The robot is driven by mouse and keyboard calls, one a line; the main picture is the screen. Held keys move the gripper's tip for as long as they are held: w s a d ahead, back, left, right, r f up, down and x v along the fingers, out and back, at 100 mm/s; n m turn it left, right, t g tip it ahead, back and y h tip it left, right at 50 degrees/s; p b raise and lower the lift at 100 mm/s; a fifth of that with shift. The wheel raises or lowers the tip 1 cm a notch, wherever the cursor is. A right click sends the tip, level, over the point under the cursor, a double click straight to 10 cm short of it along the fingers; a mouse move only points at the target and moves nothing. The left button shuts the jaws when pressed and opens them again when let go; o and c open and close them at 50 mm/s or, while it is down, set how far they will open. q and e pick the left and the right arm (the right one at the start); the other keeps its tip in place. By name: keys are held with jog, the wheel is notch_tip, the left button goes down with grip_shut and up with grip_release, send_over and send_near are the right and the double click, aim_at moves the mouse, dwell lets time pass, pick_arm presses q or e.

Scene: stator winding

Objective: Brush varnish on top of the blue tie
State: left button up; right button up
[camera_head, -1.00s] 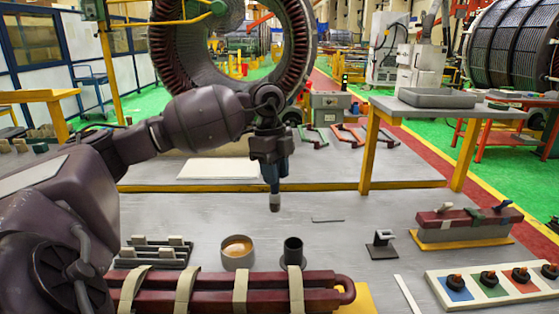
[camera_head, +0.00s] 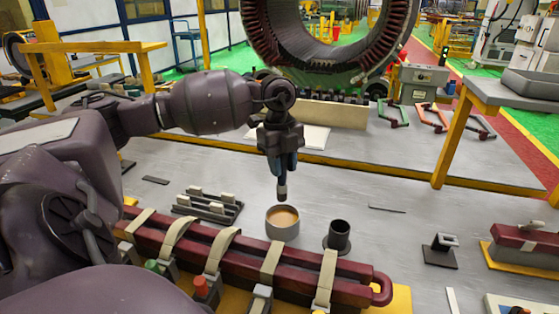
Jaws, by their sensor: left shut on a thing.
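My left gripper (camera_head: 281,160) points down, shut on a brush (camera_head: 282,191) with a dark blue handle. The brush hangs upright with its dark tip just above a grey cup (camera_head: 283,230) of tan varnish (camera_head: 283,217); the tip looks clear of the liquid. A long dark red coil (camera_head: 330,287) lies across the front, wrapped with several beige ties (camera_head: 272,258). I cannot make out a blue tie in the current view. My right gripper is not in view.
A dark tube holder (camera_head: 339,236) stands right of the cup. A slotted rack (camera_head: 208,206) is to its left. A small stand (camera_head: 440,250) and a second red bar (camera_head: 525,238) are at the right. Green (camera_head: 152,266) and red (camera_head: 201,286) knobs sit before the coil.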

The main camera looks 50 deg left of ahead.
aim_at(284, 184)
pick_arm(q)
jog(key=shift+w, duration=0.15)
jog(key=shift+f, duration=0.35)
jog(key=shift+f+b, duration=0.45)
jog(key=shift+f, duration=0.15)
jog(key=shift+f+b, duration=0.35)
jog(key=shift+f, duration=0.45)
notch_tip(284, 184, down, 2)
jog(key=shift+f+b, duration=0.1)
jog(key=shift+b, duration=0.4)
jog(key=shift+f, duration=0.15)
